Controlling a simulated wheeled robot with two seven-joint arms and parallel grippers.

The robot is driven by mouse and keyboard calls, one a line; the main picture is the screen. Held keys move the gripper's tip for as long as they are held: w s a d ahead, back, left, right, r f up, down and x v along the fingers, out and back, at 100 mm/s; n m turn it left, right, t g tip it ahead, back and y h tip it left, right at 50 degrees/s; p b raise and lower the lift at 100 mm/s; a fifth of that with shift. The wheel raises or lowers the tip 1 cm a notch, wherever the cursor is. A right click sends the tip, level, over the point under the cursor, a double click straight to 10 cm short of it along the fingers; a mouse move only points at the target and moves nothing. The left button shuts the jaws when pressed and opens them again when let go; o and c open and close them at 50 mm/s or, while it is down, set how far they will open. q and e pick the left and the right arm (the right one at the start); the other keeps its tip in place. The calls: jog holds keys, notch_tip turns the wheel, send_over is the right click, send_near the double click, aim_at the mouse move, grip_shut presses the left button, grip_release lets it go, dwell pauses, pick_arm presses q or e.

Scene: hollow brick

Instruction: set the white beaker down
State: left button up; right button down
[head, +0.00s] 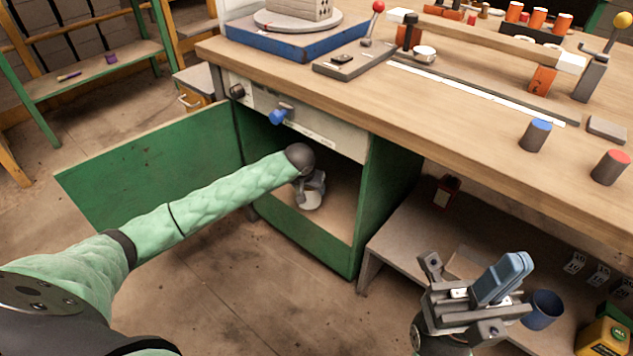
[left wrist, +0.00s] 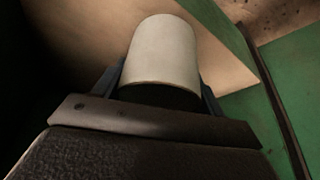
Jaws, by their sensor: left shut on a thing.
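The white beaker (head: 311,201) is inside the open green cabinet (head: 312,240) under the workbench, low over or on its floor; I cannot tell whether it touches. My left gripper (head: 312,184) reaches in through the open front and is shut on the beaker. In the left wrist view the beaker (left wrist: 162,52) sits between the two dark fingers, with a pale board behind it.
The workbench top (head: 440,110) overhangs the cabinet. A blue cup (head: 543,309) stands beside my right gripper. The low shelf (head: 400,240) is right of the cabinet. Floor in front is clear.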

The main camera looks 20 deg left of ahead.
pick_arm(q)
jog(key=shift+w+a+f+b, duration=0.1)
jog(key=shift+w+f+b, duration=0.5)
jog(key=shift+w, duration=0.7)
jog(key=shift+w+a+f+b, duration=0.15)
jog(key=shift+w+f+b, duration=0.5)
jog(key=shift+w, duration=0.7)
jog(key=shift+w+a+f+b, duration=0.1)
jog(key=shift+w+f+b, duration=0.5)
jog(key=shift+w, duration=0.7)
jog(key=shift+r, duration=0.15)
jog(key=o, duration=1.2)
